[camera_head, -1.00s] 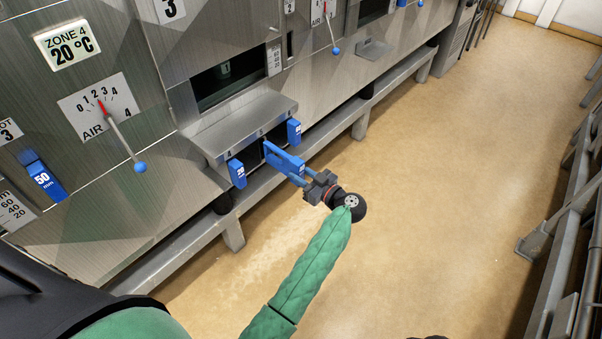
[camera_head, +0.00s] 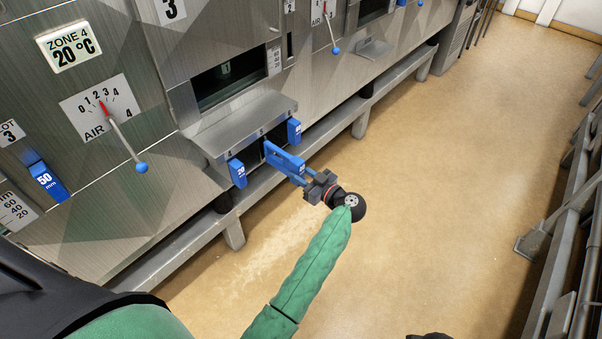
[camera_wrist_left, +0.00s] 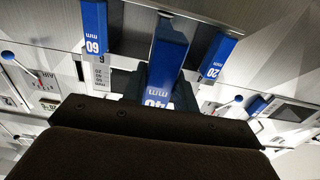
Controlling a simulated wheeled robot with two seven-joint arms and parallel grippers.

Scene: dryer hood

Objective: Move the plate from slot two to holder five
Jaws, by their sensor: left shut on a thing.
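My left gripper (camera_head: 309,185) is shut on a blue plate (camera_head: 284,158) at the front of the steel holder ledge (camera_head: 245,130). In the left wrist view the plate (camera_wrist_left: 167,55) reads 40 mm. It stands at the middle position of the ledge, where the small mark looks like 5. Its far end meets the dark opening under the ledge; how deep it sits is hidden. A blue 20 mm plate (camera_head: 237,173) hangs to its left and a blue 60 mm plate (camera_head: 294,132) to its right, both apart from it.
A blue 50 mm plate (camera_head: 46,180) sits in a slot at the left, near a slot 3 label (camera_head: 10,132). The air lever (camera_head: 123,140) with a blue knob sticks out from the panel. A low steel rail (camera_head: 185,235) runs below.

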